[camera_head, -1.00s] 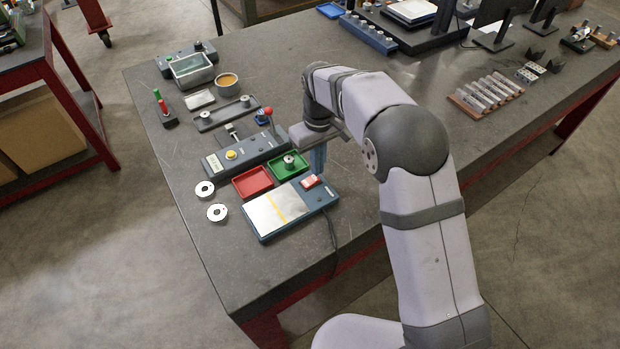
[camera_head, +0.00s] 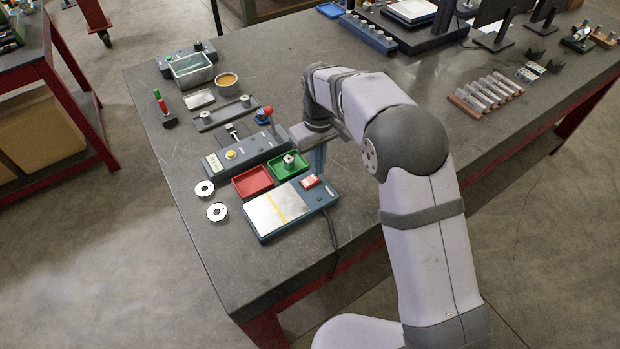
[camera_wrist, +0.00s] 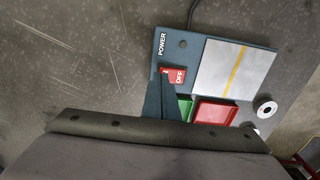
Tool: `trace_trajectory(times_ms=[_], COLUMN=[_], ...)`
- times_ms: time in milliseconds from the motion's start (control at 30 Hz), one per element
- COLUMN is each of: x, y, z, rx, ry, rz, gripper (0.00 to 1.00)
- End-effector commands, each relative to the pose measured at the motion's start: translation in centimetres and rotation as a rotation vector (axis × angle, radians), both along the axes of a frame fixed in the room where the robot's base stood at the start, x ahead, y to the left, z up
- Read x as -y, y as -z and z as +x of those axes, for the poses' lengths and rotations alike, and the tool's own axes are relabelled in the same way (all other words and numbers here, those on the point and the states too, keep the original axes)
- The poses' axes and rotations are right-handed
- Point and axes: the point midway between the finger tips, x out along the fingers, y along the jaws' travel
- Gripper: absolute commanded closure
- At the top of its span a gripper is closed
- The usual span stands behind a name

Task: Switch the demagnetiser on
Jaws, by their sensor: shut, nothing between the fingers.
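The demagnetiser (camera_head: 284,212) is a flat blue box with a pale metal plate and a yellow stripe across it. In the wrist view the demagnetiser (camera_wrist: 172,57) carries the word POWER and a small dark, unlit-looking round spot. Its red rocker switch (camera_head: 309,182) is at the box's far right corner, and the switch (camera_wrist: 173,76) shows OFF in the wrist view. My gripper (camera_head: 319,172) is shut and empty, pointing down close beside the switch. The gripper tips (camera_wrist: 160,84) show just next to the switch's edge; whether they touch it I cannot tell.
A green tray (camera_head: 301,169) holding a small metal part and a red tray (camera_head: 251,182) lie just beyond the demagnetiser. A grey box with a lever (camera_head: 240,152) stands behind them. Two metal rings lie left. A cable runs off the right side. Bare table lies to the right.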

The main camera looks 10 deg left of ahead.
Motion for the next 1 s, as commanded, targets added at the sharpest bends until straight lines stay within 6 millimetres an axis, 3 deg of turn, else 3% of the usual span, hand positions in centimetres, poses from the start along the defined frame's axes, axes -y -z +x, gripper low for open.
trace_trajectory(times_ms=[1000], x=[0.0], y=[1.5], z=[0.0], rx=[0.0], ry=[0.0], rz=[0.0], gripper=[1.0])
